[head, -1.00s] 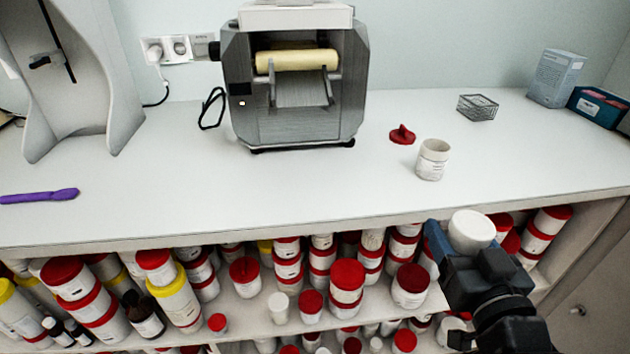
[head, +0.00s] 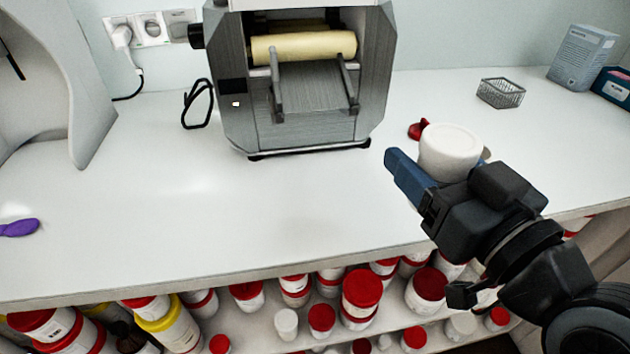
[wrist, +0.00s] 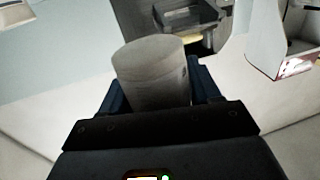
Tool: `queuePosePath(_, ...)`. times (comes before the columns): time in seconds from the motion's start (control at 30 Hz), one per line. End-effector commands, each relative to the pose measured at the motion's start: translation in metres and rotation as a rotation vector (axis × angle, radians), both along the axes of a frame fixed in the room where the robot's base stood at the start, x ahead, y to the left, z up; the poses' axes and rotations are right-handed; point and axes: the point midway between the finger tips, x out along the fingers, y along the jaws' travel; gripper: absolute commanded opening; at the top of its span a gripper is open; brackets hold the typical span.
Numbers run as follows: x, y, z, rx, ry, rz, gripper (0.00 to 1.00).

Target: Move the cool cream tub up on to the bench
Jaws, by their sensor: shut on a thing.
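My gripper (head: 437,168) is shut on a white cream tub (head: 448,148), with a blue finger showing at its left side. The tub is held near upright in front of the right part of the bench top (head: 270,215), seemingly above its surface; the exact gap cannot be told. In the wrist view the tub (wrist: 152,78) sits between the two blue fingers.
A grey roller mill (head: 310,100) stands at the back. A red object (head: 418,129) lies partly behind the held tub, and a wire basket (head: 500,92) is farther right. Red-lidded tubs (head: 362,290) crowd the shelf below. The bench is clear left of my gripper.

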Motion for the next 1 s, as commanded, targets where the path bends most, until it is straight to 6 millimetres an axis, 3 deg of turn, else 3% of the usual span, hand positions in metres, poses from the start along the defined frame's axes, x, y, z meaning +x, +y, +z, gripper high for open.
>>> queuePosePath(0.6,0.038,0.099,-0.062,-0.001,0.002,0.002,0.29)
queuePosePath(0.77,0.041,0.108,-0.070,0.000,0.001,0.001,0.29)
queuePosePath(1.0,0.041,0.109,-0.102,0.000,0.004,0.001,0.29)
